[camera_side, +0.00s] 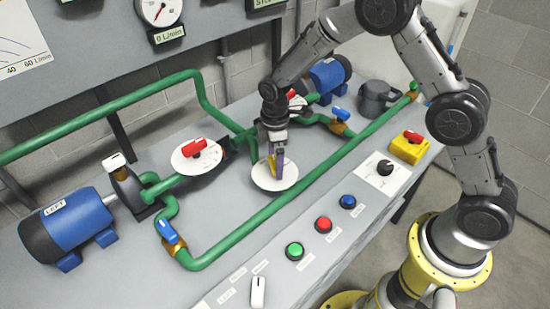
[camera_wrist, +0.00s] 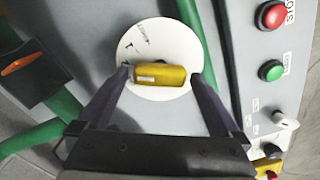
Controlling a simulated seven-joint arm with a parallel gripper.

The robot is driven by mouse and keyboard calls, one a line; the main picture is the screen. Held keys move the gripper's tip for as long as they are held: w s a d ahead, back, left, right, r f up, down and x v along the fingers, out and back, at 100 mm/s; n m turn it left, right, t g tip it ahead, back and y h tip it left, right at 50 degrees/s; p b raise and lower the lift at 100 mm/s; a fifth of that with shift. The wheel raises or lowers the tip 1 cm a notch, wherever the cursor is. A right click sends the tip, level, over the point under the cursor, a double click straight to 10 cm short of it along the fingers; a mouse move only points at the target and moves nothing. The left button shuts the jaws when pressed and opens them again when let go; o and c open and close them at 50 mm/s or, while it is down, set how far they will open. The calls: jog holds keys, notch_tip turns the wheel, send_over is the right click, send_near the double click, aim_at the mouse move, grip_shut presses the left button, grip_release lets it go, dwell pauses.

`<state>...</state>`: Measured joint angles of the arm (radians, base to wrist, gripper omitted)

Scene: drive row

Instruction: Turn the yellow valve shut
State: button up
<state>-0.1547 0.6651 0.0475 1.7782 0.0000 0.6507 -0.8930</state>
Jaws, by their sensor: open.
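The yellow valve handle (camera_wrist: 162,76) sits on a round white dial plate (camera_wrist: 160,42) with dark markings. In the wrist view the handle lies crosswise between my two fingers. In the side view the dial plate (camera_side: 274,184) shows under my gripper (camera_side: 276,165), and the handle is mostly hidden by the fingers. My gripper (camera_wrist: 163,78) is open, with one fingertip near each end of the handle. I cannot tell whether either fingertip touches it.
Green pipes (camera_side: 300,190) run around the dial. Red-handled valves (camera_side: 194,147) and blue-handled valves (camera_side: 168,232) stand nearby. Blue motors (camera_side: 70,230) are at both ends. Green (camera_side: 295,250), red (camera_side: 323,224) and blue (camera_side: 348,202) buttons line the front panel.

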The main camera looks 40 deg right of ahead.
jog(key=c, duration=1.2)
jog(key=shift+o, duration=0.2)
jog(key=m, duration=1.1)
jog(key=shift+r+m, duration=0.1)
jog(key=shift+m, duration=0.3)
jog(key=o, duration=1.2)
jog(key=shift+c, duration=0.2)
